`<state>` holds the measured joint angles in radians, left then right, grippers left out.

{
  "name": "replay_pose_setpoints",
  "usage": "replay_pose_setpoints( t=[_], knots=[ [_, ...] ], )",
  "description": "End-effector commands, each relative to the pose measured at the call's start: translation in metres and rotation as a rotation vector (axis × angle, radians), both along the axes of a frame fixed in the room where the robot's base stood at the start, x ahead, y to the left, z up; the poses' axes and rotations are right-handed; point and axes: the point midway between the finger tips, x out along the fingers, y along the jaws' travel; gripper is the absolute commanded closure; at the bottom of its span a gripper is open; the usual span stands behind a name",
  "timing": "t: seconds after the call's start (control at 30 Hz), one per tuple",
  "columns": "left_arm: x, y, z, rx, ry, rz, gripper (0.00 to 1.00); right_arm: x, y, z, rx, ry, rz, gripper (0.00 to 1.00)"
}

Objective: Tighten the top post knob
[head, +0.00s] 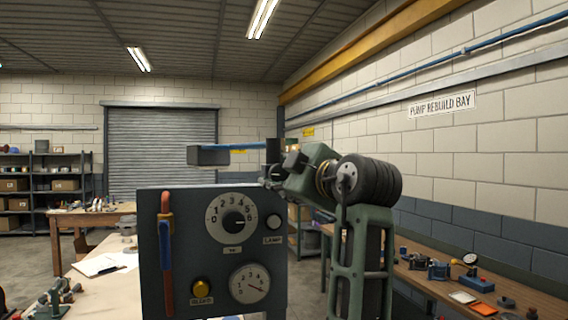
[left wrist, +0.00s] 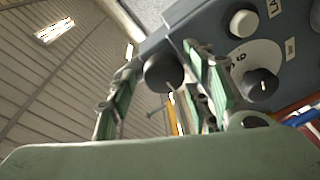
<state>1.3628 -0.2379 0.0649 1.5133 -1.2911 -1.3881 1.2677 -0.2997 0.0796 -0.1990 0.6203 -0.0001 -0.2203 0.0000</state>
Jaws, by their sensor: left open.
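The dark, round top post knob (head: 272,150) stands just above the upper right corner of the dark control panel (head: 188,258). My left gripper (head: 276,172) is at that corner, right beside the knob, and partly overlaps it in the head view. In the left wrist view the green fingers of my left gripper (left wrist: 160,88) are spread apart, and the black knob (left wrist: 163,73) shows between them. I cannot tell whether a finger touches it. My right gripper is not in view.
The panel face carries a dial knob (head: 235,223), a white lamp (head: 273,222), a yellow bleed knob (head: 201,287), a gauge (head: 250,283) and a blue-handled lever (head: 166,240). A grey block (head: 208,155) shows above the panel. A workbench (head: 520,298) with parts stands right.

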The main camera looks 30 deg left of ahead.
Motion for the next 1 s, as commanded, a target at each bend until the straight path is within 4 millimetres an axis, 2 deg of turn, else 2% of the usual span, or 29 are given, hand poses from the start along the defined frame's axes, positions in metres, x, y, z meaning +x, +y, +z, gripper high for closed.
replay_pose_setpoints(
  t=[0.07, 0.37, 0.83, 1.0],
  knots=[
    [0.0031, 0.0050, 0.0016, 0.001, 0.001, 0.000, 0.54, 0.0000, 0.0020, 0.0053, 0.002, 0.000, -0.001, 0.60],
    [0.0054, 0.0080, -0.0007, 0.002, 0.001, -0.002, 0.54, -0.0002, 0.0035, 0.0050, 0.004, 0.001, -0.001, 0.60],
    [0.0050, 0.0075, 0.0005, 0.003, -0.001, -0.002, 0.93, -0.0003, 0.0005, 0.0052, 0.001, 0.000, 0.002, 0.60],
    [0.0049, 0.0073, 0.0010, 0.009, 0.002, -0.003, 0.94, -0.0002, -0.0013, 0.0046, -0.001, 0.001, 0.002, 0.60]
  ],
)
